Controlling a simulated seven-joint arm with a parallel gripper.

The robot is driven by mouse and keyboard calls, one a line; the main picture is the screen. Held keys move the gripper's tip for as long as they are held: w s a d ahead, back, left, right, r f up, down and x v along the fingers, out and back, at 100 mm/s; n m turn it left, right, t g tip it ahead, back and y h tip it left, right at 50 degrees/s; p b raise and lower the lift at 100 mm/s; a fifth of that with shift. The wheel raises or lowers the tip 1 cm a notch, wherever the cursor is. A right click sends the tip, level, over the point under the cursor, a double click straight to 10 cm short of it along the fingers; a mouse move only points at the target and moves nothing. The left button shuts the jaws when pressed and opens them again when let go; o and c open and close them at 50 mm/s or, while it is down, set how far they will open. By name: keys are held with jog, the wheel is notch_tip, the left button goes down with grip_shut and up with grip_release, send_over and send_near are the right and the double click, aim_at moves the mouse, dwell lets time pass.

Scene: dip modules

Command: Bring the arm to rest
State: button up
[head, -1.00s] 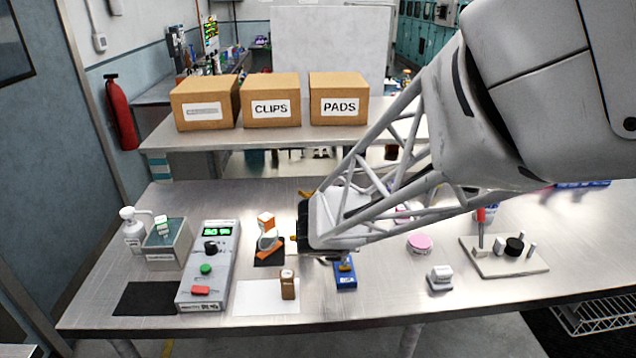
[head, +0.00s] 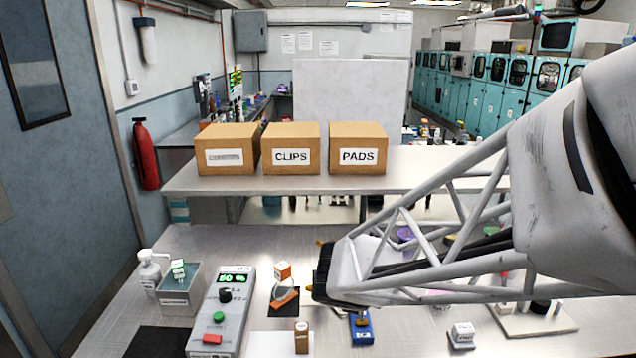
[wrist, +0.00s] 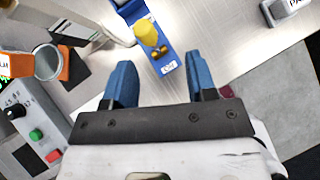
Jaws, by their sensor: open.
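My gripper (head: 320,286) hangs above the metal bench, left of the arm's lattice frame. In the wrist view its two blue fingers (wrist: 161,78) are spread apart with nothing between them. Ahead of and below the fingers is a blue block with a yellow knob (wrist: 148,34). The block also shows just below the gripper in the head view (head: 361,333). The gripper looks apart from it, though the exact height is hard to judge.
A white block (head: 462,334) is to the right. Cardboard boxes (head: 291,150) stand on the rear shelf. Space above the bench's left side is open.

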jog(key=s+d+r+m+g+y, duration=0.1)
jog(key=s+d+r+m, duration=0.1)
jog(key=s+m, duration=0.5)
jog(key=s+d+r+m+g+y, duration=0.1)
jog(key=s+m, duration=0.6)
jog(key=m, duration=0.7)
jog(key=s+d+r+m+g+y, duration=0.1)
jog(key=s+d+r+m, duration=0.4)
jog(key=m, duration=0.5)
jog(key=shift+s+m+g+y, duration=0.3)
jog(key=shift+s+g+y, duration=0.1)
jog(key=shift+s+g, duration=0.5)
